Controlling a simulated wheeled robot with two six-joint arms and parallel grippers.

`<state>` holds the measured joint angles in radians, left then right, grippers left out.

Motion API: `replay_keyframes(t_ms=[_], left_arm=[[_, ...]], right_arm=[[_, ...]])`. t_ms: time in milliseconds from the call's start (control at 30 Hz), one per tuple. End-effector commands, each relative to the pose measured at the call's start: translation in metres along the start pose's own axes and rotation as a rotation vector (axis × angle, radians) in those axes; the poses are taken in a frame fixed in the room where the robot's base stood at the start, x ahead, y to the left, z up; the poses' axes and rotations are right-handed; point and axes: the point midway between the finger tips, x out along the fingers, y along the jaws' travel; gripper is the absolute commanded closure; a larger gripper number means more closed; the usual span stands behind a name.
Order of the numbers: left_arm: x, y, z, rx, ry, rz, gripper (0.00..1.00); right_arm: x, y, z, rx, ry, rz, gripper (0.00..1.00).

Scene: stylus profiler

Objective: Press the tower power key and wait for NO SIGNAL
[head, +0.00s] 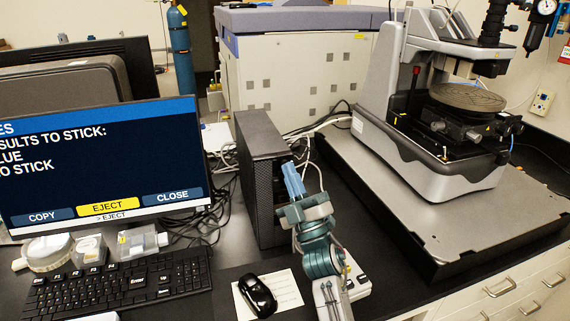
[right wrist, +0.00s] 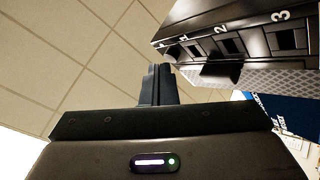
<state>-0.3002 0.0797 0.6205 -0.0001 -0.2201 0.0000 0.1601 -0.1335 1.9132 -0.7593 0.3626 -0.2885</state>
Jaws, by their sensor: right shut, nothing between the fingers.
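The black tower (head: 258,170) stands upright on the bench, right of the monitor. Its front shows in the right wrist view (right wrist: 235,45), with dark openings numbered 1, 2 and 3; I cannot make out which part is the power key. My right gripper (head: 293,178) is shut and empty, its blue fingers close to the tower's front edge; contact cannot be told. Its closed fingers also show in the right wrist view (right wrist: 157,78). The monitor (head: 100,160) is lit blue, with text about results to stick and COPY, EJECT and CLOSE; EJECT is highlighted yellow. My left gripper is not in view.
A keyboard (head: 120,285), small containers (head: 90,249) and a black mouse (head: 258,295) on a paper lie in front. Loose cables (head: 226,185) run behind the tower. The profiler (head: 430,130) stands on a grey slab (head: 470,215) at the right.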

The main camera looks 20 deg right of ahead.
Motion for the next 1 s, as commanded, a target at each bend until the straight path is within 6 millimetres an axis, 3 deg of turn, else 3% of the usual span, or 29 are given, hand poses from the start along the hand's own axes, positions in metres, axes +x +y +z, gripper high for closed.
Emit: replay_keyframes(t_ms=[1000], left_arm=[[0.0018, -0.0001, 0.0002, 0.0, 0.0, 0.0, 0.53]], right_arm=[[0.0049, -0.0039, 0.0039, 0.001, -0.001, -0.001, 1.0]])
